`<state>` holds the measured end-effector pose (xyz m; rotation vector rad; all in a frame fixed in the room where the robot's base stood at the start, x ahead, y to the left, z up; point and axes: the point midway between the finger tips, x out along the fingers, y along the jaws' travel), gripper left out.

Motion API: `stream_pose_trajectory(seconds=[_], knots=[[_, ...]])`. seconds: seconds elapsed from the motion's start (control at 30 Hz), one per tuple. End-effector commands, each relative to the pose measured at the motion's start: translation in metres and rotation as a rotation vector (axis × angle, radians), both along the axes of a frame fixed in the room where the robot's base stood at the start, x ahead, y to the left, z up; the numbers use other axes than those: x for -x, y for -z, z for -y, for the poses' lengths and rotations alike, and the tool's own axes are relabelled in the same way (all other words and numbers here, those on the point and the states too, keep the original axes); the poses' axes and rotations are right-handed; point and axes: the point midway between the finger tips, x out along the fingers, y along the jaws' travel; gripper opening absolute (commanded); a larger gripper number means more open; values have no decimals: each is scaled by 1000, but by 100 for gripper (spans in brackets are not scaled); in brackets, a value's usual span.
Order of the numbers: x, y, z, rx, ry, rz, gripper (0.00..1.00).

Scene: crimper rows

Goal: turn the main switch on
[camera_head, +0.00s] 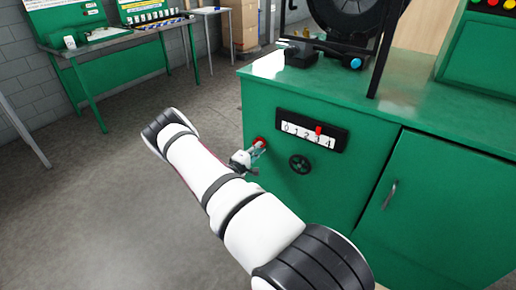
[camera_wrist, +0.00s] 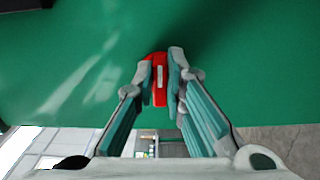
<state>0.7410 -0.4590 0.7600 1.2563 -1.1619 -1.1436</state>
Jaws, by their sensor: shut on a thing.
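The main switch (camera_wrist: 160,88) is a red knob with a pale stripe along it, set on the green front panel of a cabinet. In the wrist view it stands between the two fingertips of my gripper (camera_wrist: 161,75), which are closed on its sides. The pale stripe runs nearly upright in that view. In the head view my gripper (camera_head: 254,153) reaches the panel at the red switch (camera_head: 260,142), left of the number scale. The switch is partly covered by the fingers there.
A black-framed scale marked 0 to 4 (camera_head: 300,131) with a red pointer (camera_head: 318,130) near 3 sits right of the switch. A black handwheel (camera_head: 300,164) is below it. A cabinet door handle (camera_head: 390,195) is further right. Open floor (camera_head: 90,220) lies to the left.

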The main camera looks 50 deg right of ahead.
Motion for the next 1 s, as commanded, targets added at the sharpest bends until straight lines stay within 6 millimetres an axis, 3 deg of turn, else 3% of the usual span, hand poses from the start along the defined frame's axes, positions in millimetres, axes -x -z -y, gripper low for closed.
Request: stream_pose_trajectory(seconds=[0.27,0.3,0.37,0.77,1.0], knots=[[1,2,-1,-3,2,1,0],[1,2,-1,-4,2,1,18],[1,2,-1,-3,2,1,32],[0,1,-6,-2,-1,0,32],[2,1,-45,-3,-3,-1,32]])
